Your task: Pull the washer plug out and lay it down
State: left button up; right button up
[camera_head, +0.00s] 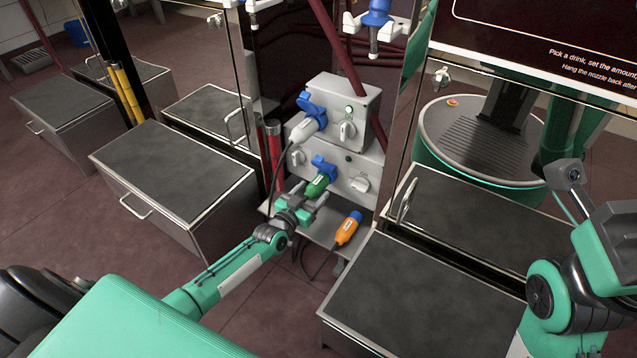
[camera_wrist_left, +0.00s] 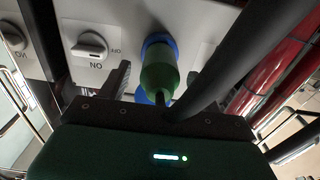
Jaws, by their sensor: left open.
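A green plug (camera_head: 317,186) sits in the blue-lidded socket of the lower grey box; it also shows in the left wrist view (camera_wrist_left: 158,70). A white-grey plug (camera_head: 305,130) sits in the blue-lidded socket of the upper box. An orange plug (camera_head: 348,228) lies on the metal shelf below. The plug labels are too small to read, so I cannot tell which is the washer's. My left gripper (camera_head: 311,195) is open at the green plug, with a finger on either side of it in the left wrist view (camera_wrist_left: 157,84). My right gripper does not show.
The upper box (camera_head: 368,104) and lower box (camera_head: 378,173) carry rotary switches. The shelf (camera_head: 318,236) is narrow, with dark cables nearby. Steel cabinets stand left (camera_head: 172,175) and right (camera_head: 400,300).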

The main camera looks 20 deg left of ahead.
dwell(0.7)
pick_arm(q)
jog(key=c, duration=1.3)
jog(key=shift+s+a+p, duration=0.2)
jog(key=shift+s+p, duration=0.85)
jog(key=shift+s, duration=0.45)
jog(key=shift+s+a+p, duration=0.2)
jog(key=shift+s+p, duration=0.8)
jog(key=shift+s, duration=0.5)
